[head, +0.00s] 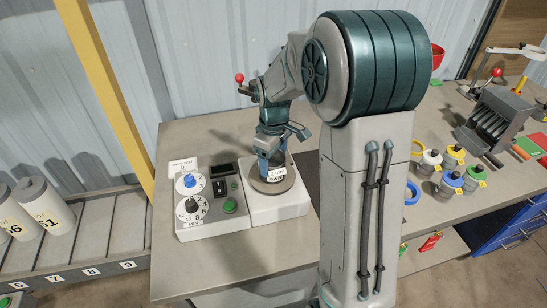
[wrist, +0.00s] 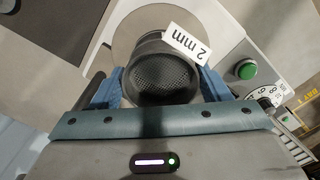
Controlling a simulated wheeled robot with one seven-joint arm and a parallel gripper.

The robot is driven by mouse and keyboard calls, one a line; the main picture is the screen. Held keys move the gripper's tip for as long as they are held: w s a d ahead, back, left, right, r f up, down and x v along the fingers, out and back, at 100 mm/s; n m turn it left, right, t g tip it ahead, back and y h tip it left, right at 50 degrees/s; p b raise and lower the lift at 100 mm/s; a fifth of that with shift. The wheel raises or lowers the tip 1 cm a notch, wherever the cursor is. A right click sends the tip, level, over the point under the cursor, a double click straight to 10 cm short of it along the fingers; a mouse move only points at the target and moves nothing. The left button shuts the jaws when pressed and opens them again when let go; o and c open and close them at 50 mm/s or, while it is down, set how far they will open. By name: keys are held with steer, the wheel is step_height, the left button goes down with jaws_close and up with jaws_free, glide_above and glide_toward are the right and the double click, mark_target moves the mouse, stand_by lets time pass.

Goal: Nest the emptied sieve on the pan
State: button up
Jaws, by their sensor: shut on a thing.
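The sieve is a dark round cup with a mesh floor (wrist: 165,80) and a white "2 mm" tag, which also shows in the head view (head: 277,172). My gripper (wrist: 160,88) is shut on the sieve, one blue finger on each side; the mesh looks bare. In the head view my gripper (head: 271,152) points down over the round plate of the shaker (head: 258,186). A second label, seemingly reading PAN, shows just under the sieve's tag. The pan itself is mostly hidden, and I cannot tell whether the sieve is seated on it.
Left of the plate is a control box (head: 197,212) with dials and a green button (head: 229,206), also in the wrist view (wrist: 246,70). Several small lidded jars (head: 449,183) and a slotted grey unit (head: 494,117) stand right. The front bench top (head: 230,252) is clear.

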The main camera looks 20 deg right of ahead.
mark_target(274, 164)
steer(key=o, duration=1.2)
steer(key=shift+c, duration=0.2)
step_height(274, 164, up, 13)
steer(key=b, duration=0.1)
steer(key=s+f+m+t, duration=0.1)
steer(key=s+m, duration=0.3)
steer(key=s, duration=0.6)
steer(key=s+f+m+t, duration=0.2)
steer(key=s+f+m, duration=0.1)
steer(key=s, duration=0.8)
steer(key=shift+a+f+m, duration=0.15)
steer(key=shift+f+m, duration=0.1)
steer(key=shift+m, duration=0.45)
